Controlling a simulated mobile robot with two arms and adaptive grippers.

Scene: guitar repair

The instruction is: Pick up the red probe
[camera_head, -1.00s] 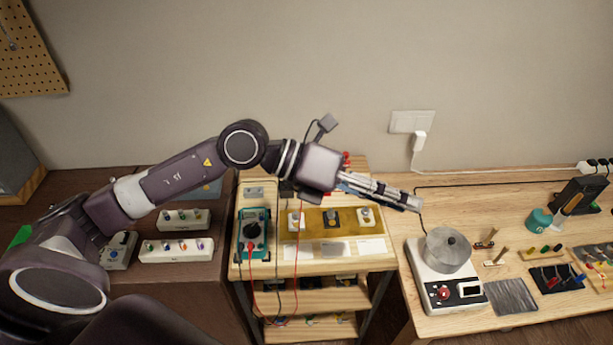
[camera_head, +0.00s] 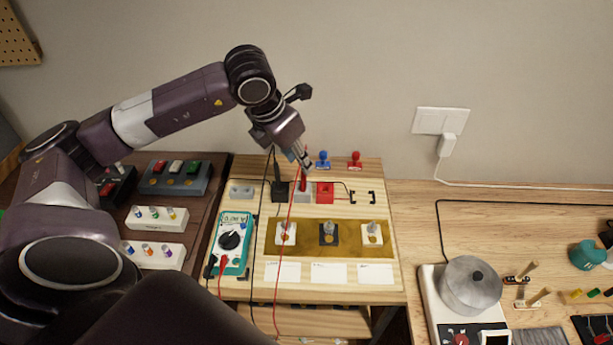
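The red probe (camera_head: 303,181) stands upright among small holders at the back of the wooden workbench section, with a thin red lead running down toward the front. My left gripper (camera_head: 307,164) points down at the probe's top from above. Its fingers are close together and partly cover the probe's upper end. I cannot tell whether they grip it. A black probe (camera_head: 278,170) stands just left of it. The teal multimeter (camera_head: 232,243) lies at the front left, with leads plugged into its lower end. My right gripper is not in view.
A red block (camera_head: 325,193) sits close right of the probe. Blue (camera_head: 322,160) and red (camera_head: 355,160) knobbed pieces stand behind. A brown mat (camera_head: 351,235) with several small switches lies in front. A metal pot (camera_head: 470,285) stands at right.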

